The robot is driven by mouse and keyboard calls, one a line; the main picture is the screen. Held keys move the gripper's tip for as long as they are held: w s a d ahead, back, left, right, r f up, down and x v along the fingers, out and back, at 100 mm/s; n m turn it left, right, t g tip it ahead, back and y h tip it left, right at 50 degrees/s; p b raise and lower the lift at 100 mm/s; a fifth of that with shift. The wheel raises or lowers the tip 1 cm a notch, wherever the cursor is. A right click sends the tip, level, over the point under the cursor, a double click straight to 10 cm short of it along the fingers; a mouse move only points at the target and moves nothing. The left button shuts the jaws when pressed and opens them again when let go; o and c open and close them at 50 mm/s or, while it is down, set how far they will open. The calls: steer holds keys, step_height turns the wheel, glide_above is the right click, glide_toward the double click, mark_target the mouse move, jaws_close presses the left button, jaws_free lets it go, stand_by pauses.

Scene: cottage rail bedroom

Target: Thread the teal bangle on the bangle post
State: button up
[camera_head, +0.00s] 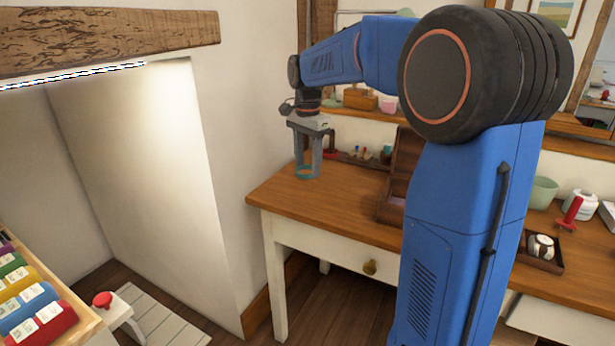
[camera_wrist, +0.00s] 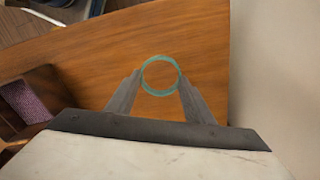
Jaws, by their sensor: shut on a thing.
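The teal bangle (camera_head: 305,178) is held between the fingertips of my gripper (camera_head: 306,168), above the left end of the wooden desk. In the wrist view the bangle (camera_wrist: 160,58) shows as a round ring, gripped from both sides by the fingers of my gripper (camera_wrist: 160,78), with bare desk wood showing through it. I cannot surely pick out the bangle post. A red upright piece (camera_head: 329,142) stands behind my gripper, partly hidden by it. Another red upright piece (camera_head: 573,210) stands at the right of the desk.
The wooden desk (camera_head: 290,200) is bare at its left end, by the wall. An open wooden box (camera_head: 390,208) stands right of my gripper, partly hidden by my arm. A green bowl (camera_head: 543,192) and a dark tray (camera_head: 527,258) with a watch are at the right.

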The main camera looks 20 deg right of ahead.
step_height(320, 180, up, 4)
steer(key=r, duration=0.1)
step_height(320, 180, up, 7)
glide_above(332, 137)
steer(key=shift+w+d+f, duration=0.1)
steer(key=shift+w, duration=0.05)
steer(key=shift+f, duration=0.1)
steer(key=shift+f, duration=4.4)
steer(key=shift+f, duration=2.25)
steer(key=o, duration=1.1)
